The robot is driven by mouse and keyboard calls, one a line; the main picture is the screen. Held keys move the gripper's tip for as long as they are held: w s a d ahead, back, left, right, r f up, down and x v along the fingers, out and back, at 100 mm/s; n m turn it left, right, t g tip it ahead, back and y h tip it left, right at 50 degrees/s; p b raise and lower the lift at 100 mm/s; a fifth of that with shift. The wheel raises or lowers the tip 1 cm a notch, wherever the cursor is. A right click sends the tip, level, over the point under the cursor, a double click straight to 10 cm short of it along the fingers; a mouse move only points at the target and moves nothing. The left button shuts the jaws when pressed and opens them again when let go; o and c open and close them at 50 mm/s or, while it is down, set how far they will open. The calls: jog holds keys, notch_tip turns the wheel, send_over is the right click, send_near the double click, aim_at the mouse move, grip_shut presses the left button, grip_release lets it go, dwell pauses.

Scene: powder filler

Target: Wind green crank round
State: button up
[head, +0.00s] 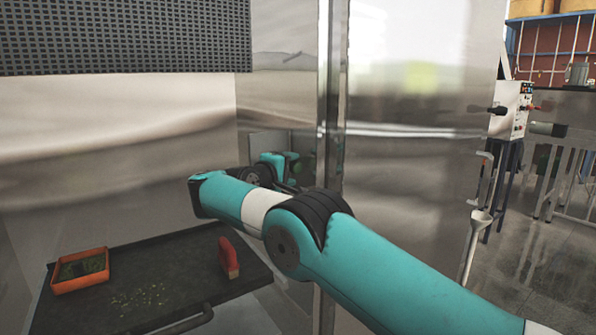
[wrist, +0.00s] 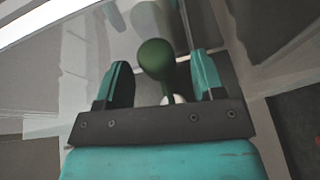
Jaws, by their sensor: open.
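The green crank's dark green round knob (wrist: 156,58) shows in the wrist view, with a short stem running down behind the gripper's dark crossbar. My gripper (wrist: 160,70) is open, one teal-backed finger on each side of the knob, with visible gaps on both sides. I cannot tell whether the knob is between the fingertips or just beyond them. In the head view my gripper (head: 275,160) is small and partly hidden by my arm, close to the steel panel. A small green spot, which seems to be the knob (head: 296,168), shows at its right side.
A steel post (head: 332,90) and panel (head: 415,100) stand close to my arm. A grey perforated panel (head: 120,40) is above.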

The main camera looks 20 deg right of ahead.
jog(key=shift+d, duration=0.25)
jog(key=shift+d, duration=0.1)
jog(key=shift+c, duration=0.9)
jog(key=c, duration=0.7)
jog(key=shift+a, duration=0.25)
jog(key=shift+c, duration=0.3)
jog(key=shift+d, duration=0.2)
jog(key=shift+r+p, duration=0.1)
jog(key=shift+p, duration=0.3)
